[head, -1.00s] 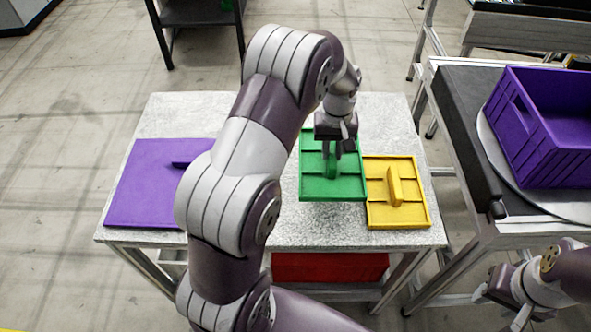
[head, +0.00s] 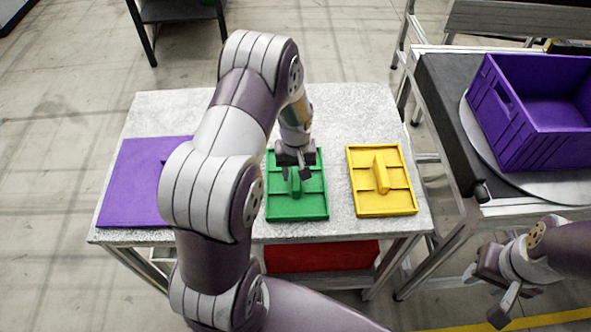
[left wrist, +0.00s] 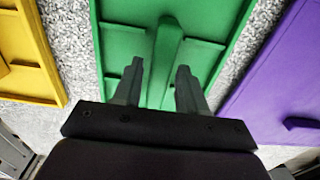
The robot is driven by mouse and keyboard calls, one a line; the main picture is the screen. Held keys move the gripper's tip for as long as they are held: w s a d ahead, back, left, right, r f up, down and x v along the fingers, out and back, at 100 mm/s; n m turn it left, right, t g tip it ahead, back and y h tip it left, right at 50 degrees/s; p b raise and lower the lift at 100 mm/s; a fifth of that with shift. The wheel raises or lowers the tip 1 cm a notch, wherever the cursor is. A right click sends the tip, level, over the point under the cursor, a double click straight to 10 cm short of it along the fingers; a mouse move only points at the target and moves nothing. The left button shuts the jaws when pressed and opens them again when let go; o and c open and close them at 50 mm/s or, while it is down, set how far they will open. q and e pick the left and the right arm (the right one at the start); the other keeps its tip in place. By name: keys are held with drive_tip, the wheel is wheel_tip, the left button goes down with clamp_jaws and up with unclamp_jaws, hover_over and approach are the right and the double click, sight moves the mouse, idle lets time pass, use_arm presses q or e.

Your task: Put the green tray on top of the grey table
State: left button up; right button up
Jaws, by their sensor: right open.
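The green tray (head: 313,205) lies flat on the speckled grey table (head: 345,115), between the purple and yellow trays. Its raised handle (head: 295,184) points up. My left gripper (head: 296,173) is just above the handle with its fingers apart. In the left wrist view, the green tray (left wrist: 120,45) fills the middle, and its handle (left wrist: 167,45) runs between and beyond the spread fingertips of my left gripper (left wrist: 160,66). My arm hides part of the table. My right gripper (head: 488,293) is open and empty at the lower right, away from the table.
A yellow tray (head: 397,200) lies to the right of the green one with a gap. A purple tray (head: 125,190) lies at the left, partly behind my arm. A red box (head: 320,257) is under the table. A purple crate (head: 515,150) stands on a bench at the right.

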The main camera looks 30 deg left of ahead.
sight(296, 175)
use_arm(q)
wheel_tip(296, 175, up, 12)
drive_tip(key=s+d+r+m+t, duration=0.1)
drive_tip(key=s+d+m, duration=0.5)
drive_tip(key=s, duration=0.6)
drive_tip(key=shift+s+d+r+m+b, duration=0.15)
drive_tip(key=shift+s+d+m+b, duration=0.2)
drive_tip(key=shift+d, duration=0.8)
